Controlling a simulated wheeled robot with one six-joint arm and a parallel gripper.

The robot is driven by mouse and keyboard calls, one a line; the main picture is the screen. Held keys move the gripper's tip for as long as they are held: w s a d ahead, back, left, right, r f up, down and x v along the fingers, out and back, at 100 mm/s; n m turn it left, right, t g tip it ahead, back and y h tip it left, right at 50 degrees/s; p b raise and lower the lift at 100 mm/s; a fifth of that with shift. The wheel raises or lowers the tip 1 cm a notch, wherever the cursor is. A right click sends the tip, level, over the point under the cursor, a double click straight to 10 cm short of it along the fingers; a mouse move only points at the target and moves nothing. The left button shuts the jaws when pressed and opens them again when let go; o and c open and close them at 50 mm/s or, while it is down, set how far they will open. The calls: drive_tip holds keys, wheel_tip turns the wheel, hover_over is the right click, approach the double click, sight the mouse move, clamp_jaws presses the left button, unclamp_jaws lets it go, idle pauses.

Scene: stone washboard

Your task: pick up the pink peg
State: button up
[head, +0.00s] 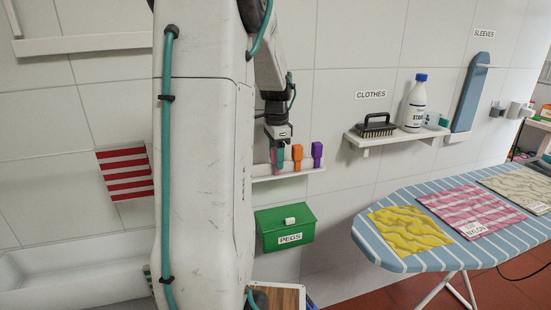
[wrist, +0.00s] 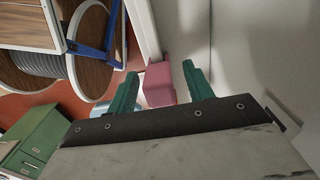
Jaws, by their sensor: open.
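The pink peg (wrist: 158,86) shows in the wrist view as a pink block between my two teal fingers, with a gap on each side. In the head view only a sliver of the pink peg (head: 273,157) shows beside a finger. My gripper (wrist: 160,70) is open, its fingers on either side of the peg. In the head view my gripper (head: 278,158) points down over the left part of a small white wall shelf (head: 290,175). The lower part of the peg is hidden.
An orange peg (head: 297,156) and a purple peg (head: 317,153) stand on the same shelf, just right of my gripper. A green box labelled PEGS (head: 286,226) hangs below. A striped ironing board (head: 395,248) stands to the right. The wall lies close behind.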

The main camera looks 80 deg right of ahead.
drive_tip(key=shift+f, duration=0.25)
drive_tip(key=c, duration=1)
drive_tip(key=shift+r, duration=0.15)
drive_tip(key=shift+c, duration=0.2)
drive_tip(key=shift+r, duration=0.25)
drive_tip(key=r, duration=0.3)
drive_tip(key=shift+s+a, duration=0.1)
drive_tip(key=shift+a, duration=0.25)
drive_tip(key=s+a, duration=0.2)
drive_tip(key=a, duration=0.5)
drive_tip(key=s+a+r, duration=0.1)
drive_tip(key=s+a, duration=0.2)
drive_tip(key=a, duration=0.4)
drive_tip(key=shift+s+a, duration=0.15)
drive_tip(key=shift+a, duration=0.1)
